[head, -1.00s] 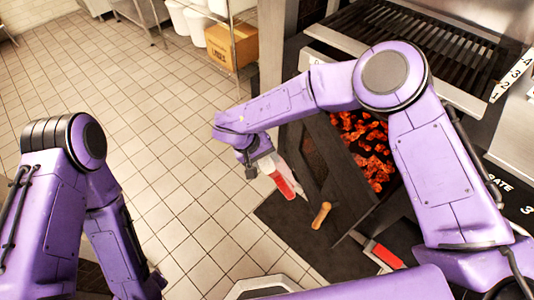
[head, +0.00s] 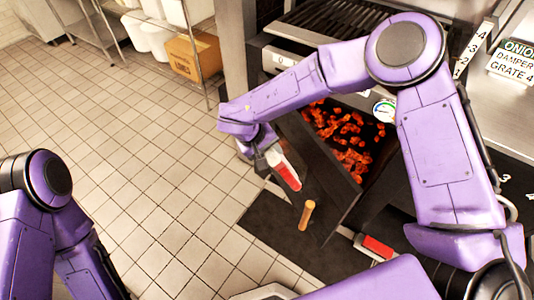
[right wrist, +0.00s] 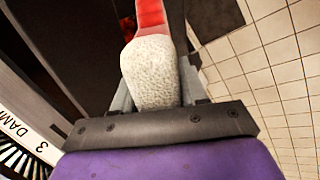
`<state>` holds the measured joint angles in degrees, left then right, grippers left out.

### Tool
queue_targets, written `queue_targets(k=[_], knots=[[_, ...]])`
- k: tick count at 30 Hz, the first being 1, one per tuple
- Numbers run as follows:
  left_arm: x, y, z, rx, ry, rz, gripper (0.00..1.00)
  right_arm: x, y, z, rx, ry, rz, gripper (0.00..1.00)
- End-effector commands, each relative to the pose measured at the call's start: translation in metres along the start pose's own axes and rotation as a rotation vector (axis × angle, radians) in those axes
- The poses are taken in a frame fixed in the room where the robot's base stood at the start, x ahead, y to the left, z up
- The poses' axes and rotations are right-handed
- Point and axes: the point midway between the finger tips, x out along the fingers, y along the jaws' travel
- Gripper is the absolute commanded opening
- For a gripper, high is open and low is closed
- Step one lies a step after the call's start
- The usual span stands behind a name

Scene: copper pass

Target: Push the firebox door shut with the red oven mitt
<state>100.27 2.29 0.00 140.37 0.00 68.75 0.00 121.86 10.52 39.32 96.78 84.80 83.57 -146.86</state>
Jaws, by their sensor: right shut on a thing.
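The red oven mitt (head: 285,172), with a pale cuff, is in my right gripper (head: 272,158), which is shut on it. In the right wrist view, the fleecy white cuff (right wrist: 152,75) lies between my fingers (right wrist: 155,92) and the red part points away. The dark firebox door (head: 335,190) stands open, swung out from the firebox, with a wooden handle (head: 306,215) on its outer side. The mitt is on the outer side of the door, near its far part; I cannot tell whether they touch. My left gripper is out of view.
Glowing coals (head: 345,135) lie in the firebox behind the door. A red and white object (head: 375,246) lies near the door's near end. A dark mat (head: 265,222) covers the floor below.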

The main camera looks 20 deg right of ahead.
Motion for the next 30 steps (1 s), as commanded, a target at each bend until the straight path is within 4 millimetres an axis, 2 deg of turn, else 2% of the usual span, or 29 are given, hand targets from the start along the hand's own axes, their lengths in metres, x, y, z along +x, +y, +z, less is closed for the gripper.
queue_targets(k=[7,30], knots=[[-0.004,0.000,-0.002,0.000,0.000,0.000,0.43,0.000,0.004,0.000,0.001,0.000,0.000,0.00],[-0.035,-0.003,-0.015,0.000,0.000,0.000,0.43,0.020,0.045,0.000,0.001,-0.001,0.000,0.00]])
